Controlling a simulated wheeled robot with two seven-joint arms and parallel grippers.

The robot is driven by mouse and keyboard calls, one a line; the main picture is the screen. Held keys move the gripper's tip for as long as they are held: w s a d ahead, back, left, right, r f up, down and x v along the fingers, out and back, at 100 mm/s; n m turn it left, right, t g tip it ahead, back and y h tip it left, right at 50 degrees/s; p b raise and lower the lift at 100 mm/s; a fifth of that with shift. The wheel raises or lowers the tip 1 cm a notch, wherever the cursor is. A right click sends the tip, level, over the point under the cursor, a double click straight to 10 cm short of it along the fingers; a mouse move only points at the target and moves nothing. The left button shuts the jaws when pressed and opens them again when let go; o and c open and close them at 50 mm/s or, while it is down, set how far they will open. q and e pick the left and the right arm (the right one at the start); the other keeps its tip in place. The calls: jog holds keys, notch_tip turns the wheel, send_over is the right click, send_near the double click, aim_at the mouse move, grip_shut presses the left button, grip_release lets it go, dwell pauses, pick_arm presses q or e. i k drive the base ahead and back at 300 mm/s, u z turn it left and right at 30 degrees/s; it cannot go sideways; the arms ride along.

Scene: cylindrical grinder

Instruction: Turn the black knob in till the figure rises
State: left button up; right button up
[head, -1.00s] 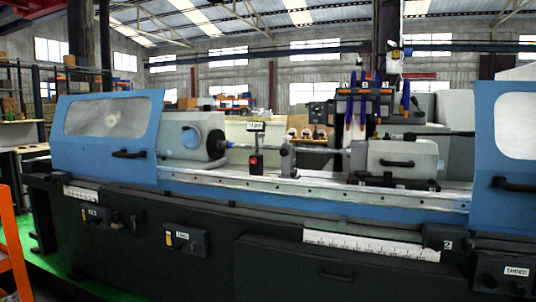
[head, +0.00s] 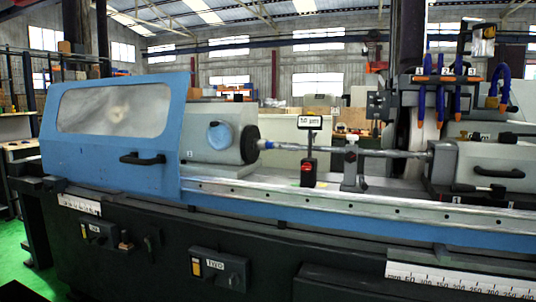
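A small display (head: 310,122) on a thin post shows a figure in µm; its digits are too small to read surely. Below it is a black gauge body (head: 307,173) with a red lit face, standing on the machine table. To its right a grey steady rest (head: 353,170) stands at the long thin shaft (head: 390,153), with a small dark part near its top. Black controls also show on the front panels, one on the panel marked TWO (head: 234,280). I cannot tell which is the black knob. Neither gripper is in view.
The blue sliding door (head: 115,125) with its black handle stands at the left. The grey headstock (head: 215,140) and the tailstock (head: 490,165) flank the shaft. Blue hoses (head: 440,105) hang at the right. The machine's dark front base (head: 130,270) faces me.

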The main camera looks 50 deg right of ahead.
aim_at(350, 156)
jog(key=z, duration=0.1)
jog(key=i, duration=1.35)
jog(key=z, duration=0.6)
